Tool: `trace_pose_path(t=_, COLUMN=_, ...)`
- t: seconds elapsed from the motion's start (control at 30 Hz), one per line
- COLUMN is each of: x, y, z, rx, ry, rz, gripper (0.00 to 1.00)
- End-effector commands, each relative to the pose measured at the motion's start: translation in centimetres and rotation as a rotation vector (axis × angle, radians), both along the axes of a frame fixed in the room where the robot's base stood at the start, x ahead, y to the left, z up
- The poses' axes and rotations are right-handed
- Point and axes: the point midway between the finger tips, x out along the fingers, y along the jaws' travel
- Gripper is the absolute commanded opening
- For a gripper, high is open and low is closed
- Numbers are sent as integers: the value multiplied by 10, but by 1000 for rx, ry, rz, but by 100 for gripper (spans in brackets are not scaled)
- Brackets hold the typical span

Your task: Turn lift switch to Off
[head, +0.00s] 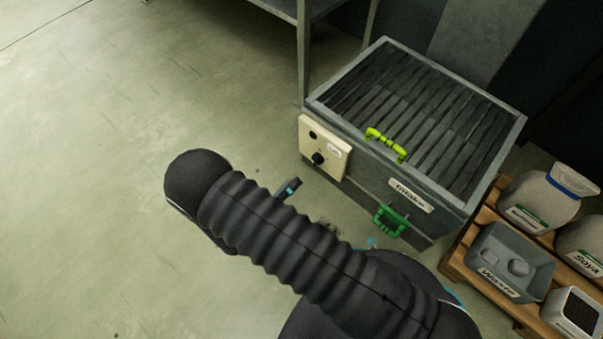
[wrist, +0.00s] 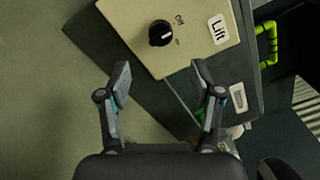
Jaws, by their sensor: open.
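The lift switch is a black round knob (head: 318,158) on a cream panel (head: 336,165) at the left of the grey intake box's front. The knob's pointer direction is too small to tell. My gripper (wrist: 160,80) is open and empty, its fingers pointing towards the panel, apart from the knob. In the head view only part of my gripper (head: 289,187) shows behind my arm.
A wooden pallet (head: 452,262) with a waste bin (head: 508,262) and containers stands at the right. A metal rack leg (head: 303,50) stands behind. The floor at the left is clear.

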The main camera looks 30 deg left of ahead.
Motion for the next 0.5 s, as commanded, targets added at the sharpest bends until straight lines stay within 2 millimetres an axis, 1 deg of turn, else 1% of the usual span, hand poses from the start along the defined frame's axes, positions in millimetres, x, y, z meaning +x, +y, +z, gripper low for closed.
trace_pose_path(t=0.03, x=-7, y=2, z=0, rx=0, ry=0, rz=2, gripper=65)
trace_pose_path(t=0.2, x=-18, y=5, z=0, rx=0, ry=0, rz=0, gripper=65)
trace_pose_path(t=0.5, x=-20, y=5, z=0, rx=0, ry=-1, rz=0, gripper=65)
